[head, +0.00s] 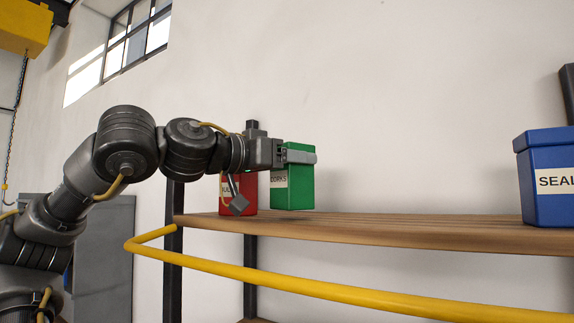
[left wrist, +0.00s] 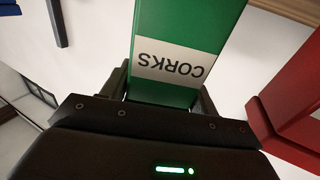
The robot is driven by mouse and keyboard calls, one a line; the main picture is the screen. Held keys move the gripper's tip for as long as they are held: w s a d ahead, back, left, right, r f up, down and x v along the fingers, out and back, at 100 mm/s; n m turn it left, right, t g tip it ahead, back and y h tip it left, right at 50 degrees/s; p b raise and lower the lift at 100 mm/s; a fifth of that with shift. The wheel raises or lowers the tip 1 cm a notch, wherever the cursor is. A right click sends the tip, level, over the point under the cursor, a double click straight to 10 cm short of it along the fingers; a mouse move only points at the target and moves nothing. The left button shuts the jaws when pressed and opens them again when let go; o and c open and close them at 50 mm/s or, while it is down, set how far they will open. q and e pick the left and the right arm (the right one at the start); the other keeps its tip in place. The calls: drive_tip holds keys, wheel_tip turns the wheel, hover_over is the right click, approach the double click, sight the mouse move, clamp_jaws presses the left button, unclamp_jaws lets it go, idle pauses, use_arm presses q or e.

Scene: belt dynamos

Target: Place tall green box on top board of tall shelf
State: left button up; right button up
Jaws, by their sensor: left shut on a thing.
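My right gripper is not in view.
A red box (head: 238,192) stands close to the left of the green box, partly behind my wrist. A blue box (head: 546,182) stands far right on the board. A yellow rail (head: 300,288) runs along the front, below board level. The middle of the board is clear.

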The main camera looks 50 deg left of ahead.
use_arm(q)
drive_tip(key=shift+s+a+f, duration=0.2)
drive_tip(key=shift+f, duration=0.5)
drive_tip(key=shift+w+d+f, duration=0.1)
drive_tip(key=shift+w+d, duration=0.05)
drive_tip(key=shift+w, duration=0.1)
drive_tip(key=shift+d+f, duration=0.1)
drive_tip(key=o, duration=0.8)
drive_tip(key=shift+c, duration=0.2)
drive_tip(key=o, duration=0.4)
drive_tip(key=shift+s, duration=0.1)
drive_tip(key=shift+r, duration=0.3)
drive_tip(key=s+b, duration=0.5)
drive_tip(key=s, duration=0.7)
drive_tip(key=shift+a+f, duration=0.15)
drive_tip(key=shift+a, duration=0.3)
